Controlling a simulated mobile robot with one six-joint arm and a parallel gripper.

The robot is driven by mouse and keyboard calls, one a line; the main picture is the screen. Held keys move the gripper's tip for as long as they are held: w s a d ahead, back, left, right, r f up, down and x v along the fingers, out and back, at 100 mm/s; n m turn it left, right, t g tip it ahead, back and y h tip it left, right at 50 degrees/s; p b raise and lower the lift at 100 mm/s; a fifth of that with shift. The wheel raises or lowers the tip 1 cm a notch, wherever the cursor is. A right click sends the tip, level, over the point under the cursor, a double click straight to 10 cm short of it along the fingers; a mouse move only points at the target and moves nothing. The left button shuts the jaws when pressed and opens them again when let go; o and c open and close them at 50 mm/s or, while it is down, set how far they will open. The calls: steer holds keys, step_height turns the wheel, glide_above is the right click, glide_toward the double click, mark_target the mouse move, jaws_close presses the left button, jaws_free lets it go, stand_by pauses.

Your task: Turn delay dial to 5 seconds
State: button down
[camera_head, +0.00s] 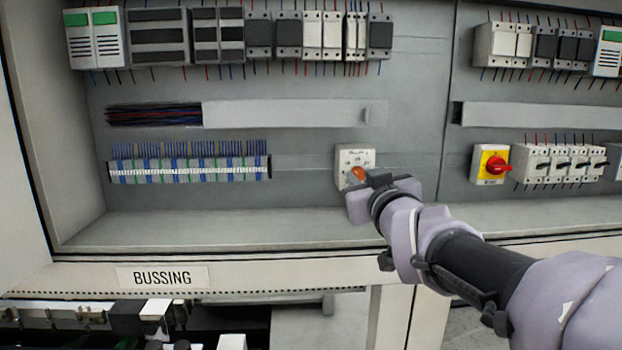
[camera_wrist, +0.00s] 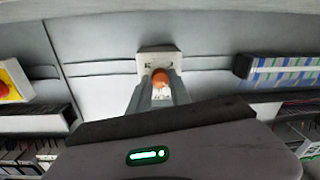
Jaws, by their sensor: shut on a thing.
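The delay dial (camera_head: 358,173) is an orange knob on a small white relay box (camera_head: 355,156) fixed to the grey back panel of the cabinet. In the wrist view the orange dial (camera_wrist: 160,77) sits between the tips of my gripper (camera_wrist: 160,86), and the white box (camera_wrist: 153,61) shows behind it. My gripper (camera_head: 361,184) is shut on the dial. The markings on the box are too small to read, and the dial's pointer is hidden, so its setting cannot be told.
A red rotary switch on a yellow plate (camera_head: 491,165) is to the right, beside several breakers (camera_head: 563,163). A terminal strip (camera_head: 190,170) is to the left. A cable duct (camera_head: 285,114) runs above. The cabinet's bottom ledge (camera_head: 230,226) is clear.

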steer(key=n+b, duration=0.2)
steer(key=n, duration=0.1)
steer(key=shift+n+b, duration=0.3)
steer(key=shift+b, duration=0.1)
steer(key=n+b, duration=0.1)
steer(key=n, duration=0.3)
steer(key=shift+r+n+b, duration=0.1)
steer(key=shift+n+b, duration=0.2)
steer(key=shift+n, duration=0.1)
stand_by(0.3)
steer(key=c, duration=1.2)
jaws_free()
steer(key=shift+s, duration=0.1)
